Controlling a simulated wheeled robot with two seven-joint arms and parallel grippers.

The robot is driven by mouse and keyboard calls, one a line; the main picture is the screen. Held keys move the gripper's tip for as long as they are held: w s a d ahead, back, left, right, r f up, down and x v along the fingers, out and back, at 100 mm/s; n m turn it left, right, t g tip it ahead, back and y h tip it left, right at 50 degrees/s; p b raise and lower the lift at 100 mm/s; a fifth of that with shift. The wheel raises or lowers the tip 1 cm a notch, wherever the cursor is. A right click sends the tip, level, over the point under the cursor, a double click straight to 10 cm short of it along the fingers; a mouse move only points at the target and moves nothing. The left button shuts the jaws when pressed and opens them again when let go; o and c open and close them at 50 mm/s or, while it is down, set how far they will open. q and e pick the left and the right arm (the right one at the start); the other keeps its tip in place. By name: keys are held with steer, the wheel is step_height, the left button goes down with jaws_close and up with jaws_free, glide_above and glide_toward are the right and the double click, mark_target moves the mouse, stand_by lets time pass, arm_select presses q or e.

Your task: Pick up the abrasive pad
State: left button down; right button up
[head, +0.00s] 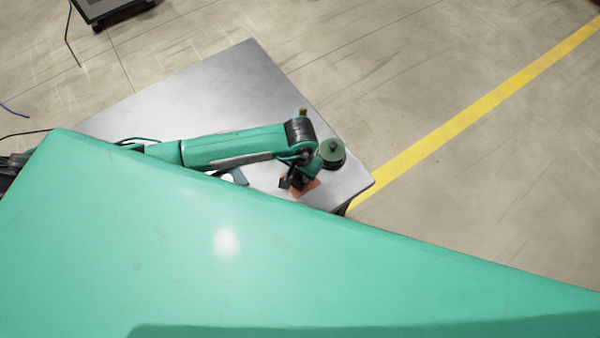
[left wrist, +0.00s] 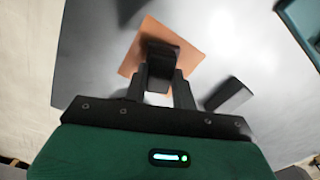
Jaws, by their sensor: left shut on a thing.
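My left gripper (left wrist: 165,75) is shut on the dark block of the abrasive pad (left wrist: 160,53). An orange-brown square (left wrist: 135,60) shows around and behind that block; I cannot tell whether the two are joined. The fingers hide part of both. In the head view my left gripper (head: 292,182) is over the right end of the table, with the orange-brown square (head: 309,188) at its tips. I cannot tell whether the pad is clear of the table. My right gripper is in neither view.
The grey metal table (head: 235,75) is bare toward the back. In the left wrist view a dark block (left wrist: 229,93) lies right of the fingers, and a teal-edged thing (left wrist: 300,28) is at top right. My green body covers the front of the head view.

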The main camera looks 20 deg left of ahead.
mark_target(300, 175)
arm_select(q)
step_height(300, 175, up, 20)
steer(key=b, duration=0.6)
